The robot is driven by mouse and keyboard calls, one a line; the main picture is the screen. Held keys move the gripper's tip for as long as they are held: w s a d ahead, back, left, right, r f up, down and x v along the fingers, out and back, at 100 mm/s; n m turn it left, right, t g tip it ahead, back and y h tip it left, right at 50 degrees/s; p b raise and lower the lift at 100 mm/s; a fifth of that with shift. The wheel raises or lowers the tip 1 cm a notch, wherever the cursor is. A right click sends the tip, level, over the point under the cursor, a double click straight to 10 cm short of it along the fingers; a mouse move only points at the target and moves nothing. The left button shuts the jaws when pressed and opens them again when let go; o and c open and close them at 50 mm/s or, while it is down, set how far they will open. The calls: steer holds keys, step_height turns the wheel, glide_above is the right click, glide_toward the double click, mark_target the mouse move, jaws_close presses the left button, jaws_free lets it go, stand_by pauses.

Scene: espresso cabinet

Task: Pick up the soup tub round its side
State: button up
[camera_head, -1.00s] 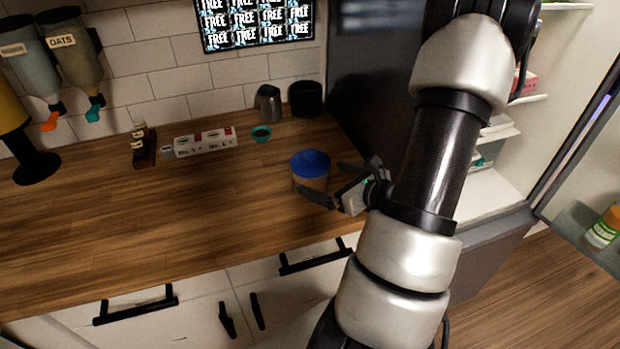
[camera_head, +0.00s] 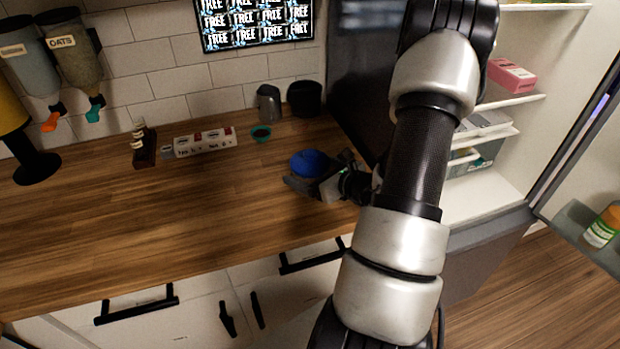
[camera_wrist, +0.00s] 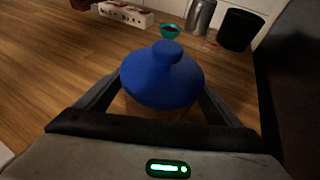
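The soup tub (camera_head: 311,162) stands on the wooden counter, its domed blue lid up. In the wrist view, its blue lid with a round knob (camera_wrist: 162,80) fills the middle, and most of the body below is hidden. My gripper (camera_head: 318,174) is low at the tub, on its near right side. In the wrist view, one finger of my gripper (camera_wrist: 160,92) lies on each side of the tub. The fingers are spread wide, and the lid hides whether they touch the body.
A teal bowl (camera_head: 261,134), a metal pitcher (camera_head: 269,103) and a black canister (camera_head: 305,98) stand behind the tub. A white box with red marks (camera_head: 205,143) is to the left. A dark fridge side (camera_head: 362,90) rises at the right. The counter's left front is clear.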

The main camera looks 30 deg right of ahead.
steer(key=c, duration=1.4)
steer(key=shift+r, duration=0.1)
steer(key=shift+c, duration=0.7)
steer(key=shift+r, duration=0.1)
